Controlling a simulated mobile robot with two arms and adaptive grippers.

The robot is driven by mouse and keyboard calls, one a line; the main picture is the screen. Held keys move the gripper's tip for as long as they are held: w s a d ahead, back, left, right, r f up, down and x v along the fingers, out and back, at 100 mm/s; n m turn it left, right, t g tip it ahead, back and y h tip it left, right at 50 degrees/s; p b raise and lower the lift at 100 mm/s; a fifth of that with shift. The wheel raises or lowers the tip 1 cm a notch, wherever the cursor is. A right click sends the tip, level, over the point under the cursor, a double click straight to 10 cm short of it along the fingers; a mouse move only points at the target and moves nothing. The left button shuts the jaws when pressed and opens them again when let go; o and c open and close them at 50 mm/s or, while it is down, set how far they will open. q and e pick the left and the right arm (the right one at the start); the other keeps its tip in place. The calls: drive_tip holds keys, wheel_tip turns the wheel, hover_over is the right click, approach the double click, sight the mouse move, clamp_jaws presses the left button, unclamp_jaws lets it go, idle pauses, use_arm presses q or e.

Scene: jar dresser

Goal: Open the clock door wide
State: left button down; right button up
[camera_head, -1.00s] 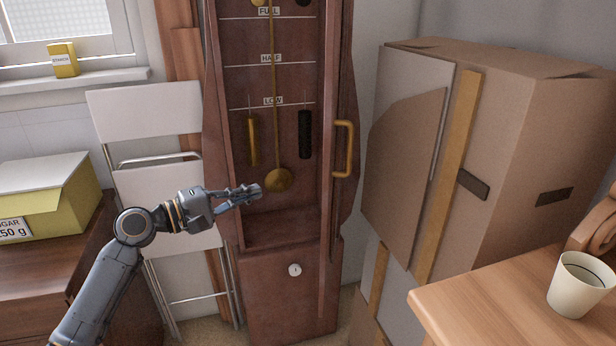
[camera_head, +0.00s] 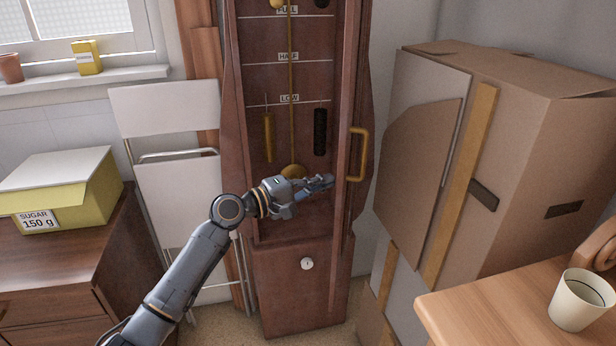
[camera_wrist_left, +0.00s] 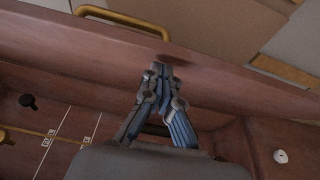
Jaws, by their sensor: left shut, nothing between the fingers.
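The tall brown clock case (camera_head: 300,295) stands in the middle of the head view. Its door (camera_head: 347,100) stands open on the right side, seen almost edge-on, with a brass handle (camera_head: 358,155) on its outer side. In the wrist view the door (camera_wrist_left: 220,70) crosses the picture, with the handle (camera_wrist_left: 125,22) beyond it. My left gripper (camera_head: 329,181) is shut and empty, in front of the case opening on the door's inner side. In the wrist view its fingertips (camera_wrist_left: 160,72) are at the door; contact is unclear. My right gripper is not in view.
A large cardboard box (camera_head: 540,130) stands close to the right of the clock. A wooden table with a cup (camera_head: 580,300) is at the lower right. White folding chairs (camera_head: 165,110) and a dresser with a sugar box (camera_head: 60,190) are to the left.

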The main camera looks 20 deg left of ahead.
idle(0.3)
use_arm(q)
drive_tip(key=w+d+p, duration=0.3)
drive_tip(key=d+p, duration=0.1)
drive_tip(key=d, duration=1)
drive_tip(key=shift+d, duration=0.4)
